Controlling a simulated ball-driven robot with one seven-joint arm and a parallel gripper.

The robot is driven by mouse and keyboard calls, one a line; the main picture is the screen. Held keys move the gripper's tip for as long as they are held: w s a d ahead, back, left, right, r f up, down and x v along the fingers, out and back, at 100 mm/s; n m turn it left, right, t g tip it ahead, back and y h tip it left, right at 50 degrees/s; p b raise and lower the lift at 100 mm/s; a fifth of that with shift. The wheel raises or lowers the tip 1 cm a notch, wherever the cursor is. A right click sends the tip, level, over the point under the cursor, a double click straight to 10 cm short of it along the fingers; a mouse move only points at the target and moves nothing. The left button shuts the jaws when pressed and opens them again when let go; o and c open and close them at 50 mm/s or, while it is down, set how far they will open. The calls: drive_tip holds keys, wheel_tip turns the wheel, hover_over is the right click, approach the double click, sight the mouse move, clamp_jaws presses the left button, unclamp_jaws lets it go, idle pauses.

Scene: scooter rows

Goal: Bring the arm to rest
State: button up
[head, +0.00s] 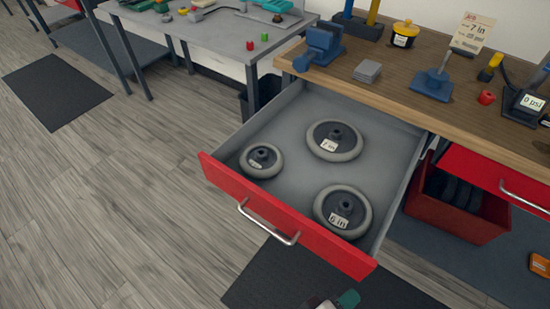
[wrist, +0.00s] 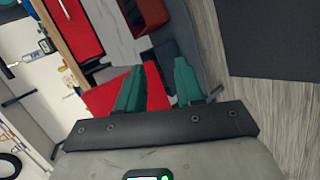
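My gripper (wrist: 158,66) shows in the wrist view with its two green fingers apart. I see nothing held between them; a red surface shows behind. In the head view only a small part of my gripper (head: 333,302) shows at the bottom edge, in front of the open drawer and low over the dark floor mat. The rest of the arm is out of view.
A red-fronted drawer (head: 285,222) stands open with three labelled wheels (head: 335,140) inside. A red bin (head: 458,215) stands underneath at right.

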drive_tip(key=s+d+m+g+y+p, duration=0.1)
drive_tip(key=s+d+m+g+y, duration=0.1)
drive_tip(key=d, duration=0.5)
drive_tip(key=s+d+f+m+g+y+p, duration=0.1)
drive_tip(key=s+d+m+g+y, duration=0.2)
drive_tip(key=s+d+m+y, duration=0.1)
drive_tip(key=d+m+y, duration=0.1)
drive_tip(key=d+y, duration=0.1)
drive_tip(key=shift+d+f+y, duration=0.15)
drive_tip(key=shift+d+y, duration=0.2)
drive_tip(key=shift+y, duration=0.05)
